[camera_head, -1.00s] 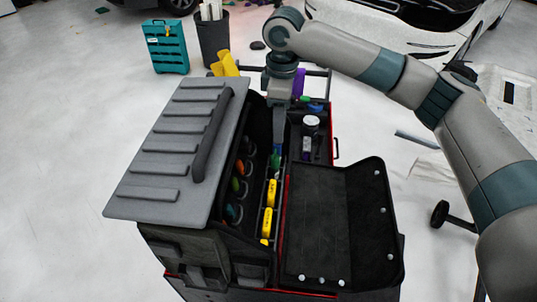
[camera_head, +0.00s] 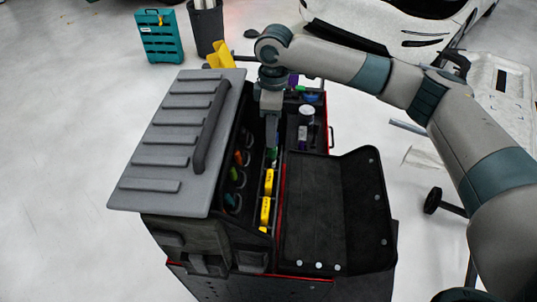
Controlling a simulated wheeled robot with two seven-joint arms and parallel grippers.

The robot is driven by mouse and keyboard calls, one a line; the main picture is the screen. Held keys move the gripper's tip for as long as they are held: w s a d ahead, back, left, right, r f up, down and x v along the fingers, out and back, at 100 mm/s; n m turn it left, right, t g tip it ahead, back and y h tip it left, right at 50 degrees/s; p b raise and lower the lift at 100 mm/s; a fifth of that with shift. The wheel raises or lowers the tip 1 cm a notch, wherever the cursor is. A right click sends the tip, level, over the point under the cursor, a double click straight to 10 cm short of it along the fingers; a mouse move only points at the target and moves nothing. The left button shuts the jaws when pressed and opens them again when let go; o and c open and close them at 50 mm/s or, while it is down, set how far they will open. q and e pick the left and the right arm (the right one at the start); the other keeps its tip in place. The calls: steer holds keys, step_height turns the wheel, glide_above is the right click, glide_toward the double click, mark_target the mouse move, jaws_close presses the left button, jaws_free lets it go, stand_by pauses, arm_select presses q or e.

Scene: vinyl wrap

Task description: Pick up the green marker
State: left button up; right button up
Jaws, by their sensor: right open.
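A small green item (camera_head: 274,153), seemingly the green marker, stands in the narrow middle slot of the open tool case, beyond the yellow items. My right gripper (camera_head: 271,140) points down into this slot, its fingers right at the green item and partly covering it. The gripper is open. I cannot tell whether the green item lies between the fingers or just beside them. My left gripper is not in view.
Yellow items (camera_head: 265,211) stand nearer in the same slot. The case's grey lid (camera_head: 150,160) is on the left. A black flap (camera_head: 312,220) lies at the right. A white-lidded jar (camera_head: 306,115) stands in the back-right compartment.

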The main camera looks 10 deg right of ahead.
mark_target(271, 152)
step_height(271, 152, down, 6)
steer(key=shift+w+d+r+p, duration=0.15)
steer(key=shift+p, duration=0.75)
steer(key=shift+f, duration=0.6)
